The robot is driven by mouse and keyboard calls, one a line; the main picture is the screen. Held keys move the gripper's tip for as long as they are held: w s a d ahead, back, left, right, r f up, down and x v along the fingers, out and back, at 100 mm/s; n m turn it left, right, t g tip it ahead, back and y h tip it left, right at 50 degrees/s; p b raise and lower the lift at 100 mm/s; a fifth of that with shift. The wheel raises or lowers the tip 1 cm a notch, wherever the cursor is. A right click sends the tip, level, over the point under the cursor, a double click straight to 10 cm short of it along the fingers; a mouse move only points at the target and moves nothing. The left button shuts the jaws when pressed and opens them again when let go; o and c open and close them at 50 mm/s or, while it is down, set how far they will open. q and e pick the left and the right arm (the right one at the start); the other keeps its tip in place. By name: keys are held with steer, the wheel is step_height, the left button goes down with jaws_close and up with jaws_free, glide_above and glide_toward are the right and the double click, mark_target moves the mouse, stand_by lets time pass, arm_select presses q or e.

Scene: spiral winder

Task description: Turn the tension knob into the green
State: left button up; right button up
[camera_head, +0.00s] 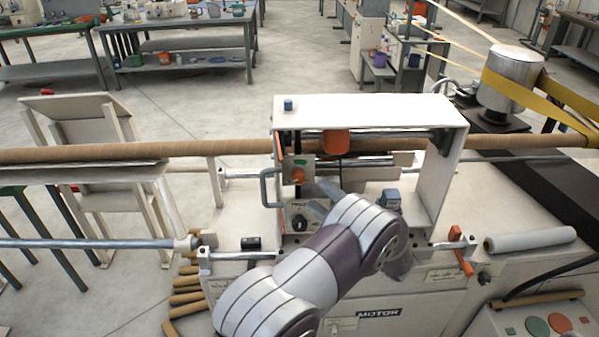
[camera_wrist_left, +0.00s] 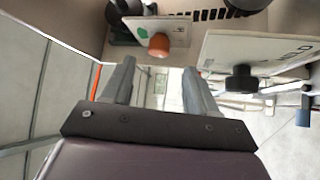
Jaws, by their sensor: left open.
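An orange knob (camera_head: 298,175) stands on a small pale plate with a green mark (camera_head: 300,162), inside the white machine frame. In the left wrist view the orange knob (camera_wrist_left: 159,45) is beyond my fingertips, roughly centred between them, with the green mark (camera_wrist_left: 142,34) beside it. My left gripper (camera_head: 321,197) is open and empty, just right of and below the orange knob in the head view. In the left wrist view its two fingers (camera_wrist_left: 158,68) are spread apart, and the knob looks clear of both. My right gripper is not in view.
A black knob (camera_head: 300,222) sits on a lettered white panel below the orange one; it also shows in the left wrist view (camera_wrist_left: 241,78). The white frame (camera_head: 370,109) arches over the work space. A grey handle (camera_head: 266,188) stands at left. A long brown tube (camera_head: 110,149) runs across.

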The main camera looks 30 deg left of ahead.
mark_target(300, 180)
arm_select(q)
steer(key=p+x, duration=0.2)
steer(key=x, duration=0.5)
steer(key=shift+s+a+r, duration=0.1)
steer(key=shift+r, duration=0.15)
steer(key=shift+a, duration=0.35)
steer(key=c, duration=1)
steer(key=shift+f+m+t+y+b, duration=0.15)
steer(key=shift+m+t+y+b, duration=0.35)
steer(key=shift+m+b, duration=0.6)
steer(key=shift+f+m+t+y+b, duration=0.15)
steer(key=shift+m+t+y+b, duration=0.45)
steer(key=shift+b, duration=0.75)
steer(key=m+t+b, duration=0.2)
steer(key=m, duration=0.1)
steer(key=shift+r, duration=0.15)
steer(key=shift+r+m+t+b, duration=0.1)
steer(key=shift+m+t+b, duration=0.45)
steer(key=shift+m+t, duration=0.35)
steer(key=shift+r+m, duration=0.1)
steer(key=shift+m, duration=0.2)
